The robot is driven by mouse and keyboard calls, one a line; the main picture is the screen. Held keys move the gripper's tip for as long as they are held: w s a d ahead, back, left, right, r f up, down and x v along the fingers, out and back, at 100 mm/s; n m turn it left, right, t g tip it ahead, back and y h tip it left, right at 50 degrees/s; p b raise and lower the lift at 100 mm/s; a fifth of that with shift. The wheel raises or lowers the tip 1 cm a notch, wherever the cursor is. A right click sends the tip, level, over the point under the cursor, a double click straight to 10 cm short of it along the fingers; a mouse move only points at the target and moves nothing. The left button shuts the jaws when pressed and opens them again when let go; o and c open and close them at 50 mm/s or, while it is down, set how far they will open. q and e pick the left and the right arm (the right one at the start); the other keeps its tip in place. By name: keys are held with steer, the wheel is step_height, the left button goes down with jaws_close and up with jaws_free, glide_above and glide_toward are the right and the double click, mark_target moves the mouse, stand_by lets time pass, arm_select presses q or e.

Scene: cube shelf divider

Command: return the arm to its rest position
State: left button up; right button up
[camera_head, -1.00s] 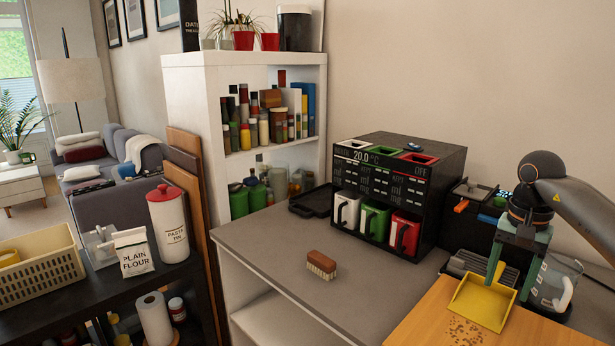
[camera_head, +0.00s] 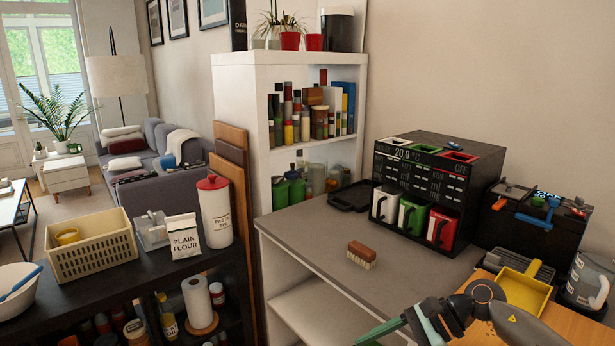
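My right gripper (camera_head: 385,332) is at the bottom edge, with its arm coming in from the right. Its greenish fingers point left and down, partly cut off by the frame, so I cannot tell whether they are open or shut. It is over the front of the grey counter (camera_head: 325,238), apart from the yellow dustpan (camera_head: 524,290). The dustpan rests on the wooden board (camera_head: 575,328) at the right. My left gripper is not in view.
A brush (camera_head: 361,255) lies on the counter. A black dispenser (camera_head: 440,185) holding white, green and red mugs stands behind it. A glass jug (camera_head: 590,280) is at the far right. A dark shelf (camera_head: 130,285) with a basket stands left.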

steer(key=s+a+m+t+y, duration=0.3)
steer(key=a+m+t+y, duration=0.5)
steer(key=m, duration=0.7)
steer(key=s+d+f+m+t+h, duration=0.2)
steer(key=d+f+m+t+h, duration=0.3)
steer(key=m, duration=0.9)
steer(key=s+d+f+m+t+h, duration=0.1)
steer(key=d+f+m+t+h, duration=0.1)
steer(key=f+m+h, duration=0.8)
steer(key=s+d+f+m+g+h, duration=0.1)
steer(key=s+d+f+m+g, duration=0.1)
steer(key=s+m, duration=0.5)
steer(key=s+d+f+m+g, duration=0.3)
steer(key=s+f+m+g, duration=0.1)
steer(key=s+f+m, duration=0.3)
steer(key=shift+s+f+m+h+p, duration=0.2)
steer(key=shift+s+m+h+p, duration=0.2)
steer(key=shift+s+m, duration=0.45)
